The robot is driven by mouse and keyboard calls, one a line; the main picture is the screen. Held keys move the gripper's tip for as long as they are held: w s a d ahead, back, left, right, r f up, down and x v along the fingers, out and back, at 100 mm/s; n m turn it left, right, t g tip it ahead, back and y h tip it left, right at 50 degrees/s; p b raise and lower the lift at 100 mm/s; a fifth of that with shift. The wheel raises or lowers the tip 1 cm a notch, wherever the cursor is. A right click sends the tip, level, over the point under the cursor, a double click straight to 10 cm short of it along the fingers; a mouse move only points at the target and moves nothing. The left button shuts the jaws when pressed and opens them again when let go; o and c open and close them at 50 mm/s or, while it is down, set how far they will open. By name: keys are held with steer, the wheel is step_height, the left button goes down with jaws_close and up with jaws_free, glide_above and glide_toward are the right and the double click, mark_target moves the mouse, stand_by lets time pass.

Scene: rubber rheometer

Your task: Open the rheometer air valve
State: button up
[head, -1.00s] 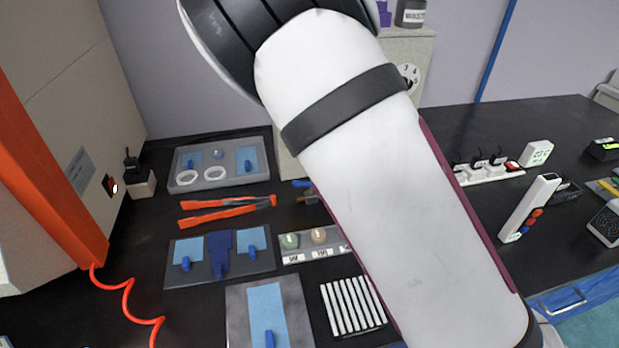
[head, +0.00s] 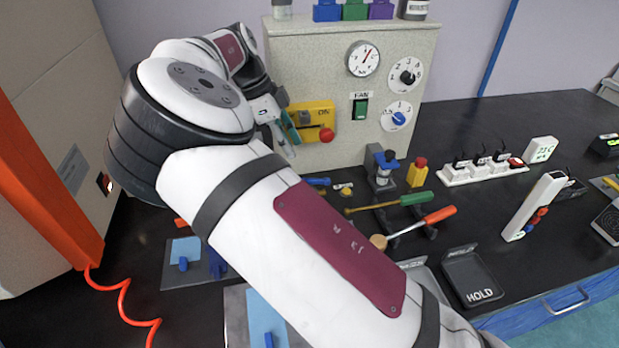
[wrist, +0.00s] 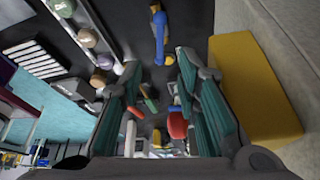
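The air valve, with a blue lever handle (head: 318,181) and brass-coloured parts, lies low on the black bench by the foot of the beige machine. What looks like the same blue handle (wrist: 160,45) shows at the top of the wrist view, beyond the fingertips. My gripper (head: 290,141) has teal finger pads and hangs above and left of the valve, in front of the yellow box. In the wrist view the fingers (wrist: 152,95) are apart, with nothing visibly held. The valve is clear of the fingers.
The yellow box (head: 306,115) with a red knob (head: 327,135) is close beside my gripper. The beige machine (head: 300,62) stands behind it. Tools with green (head: 416,198) and red (head: 439,215) handles lie to the right. My arm hides much of the bench's left middle.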

steer(key=p+x, duration=0.1)
steer(key=x, duration=1.2)
steer(key=shift+d+r, duration=0.1)
steer(key=shift+r, duration=0.05)
jaws_close()
